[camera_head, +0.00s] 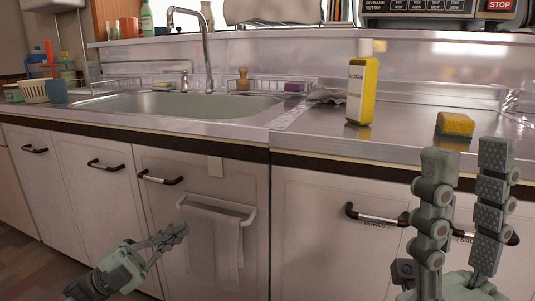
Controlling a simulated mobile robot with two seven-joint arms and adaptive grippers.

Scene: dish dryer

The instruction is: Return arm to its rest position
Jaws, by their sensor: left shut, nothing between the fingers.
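My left gripper (180,230) is low at the left, in front of the white cabinet doors and beside the hanging towel. Its fingers are together and hold nothing. My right gripper (467,160) is at the lower right, pointing up in front of the counter edge. Its two fingers stand apart with a gap between them, and the gap is empty.
A yellow bottle (362,92) and a yellow sponge (455,124) stand on the metal counter (400,140). The sink (180,105) with its faucet (206,50) is at the left. A towel (213,245) hangs on a rail. Door handles (375,216) stick out below the counter.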

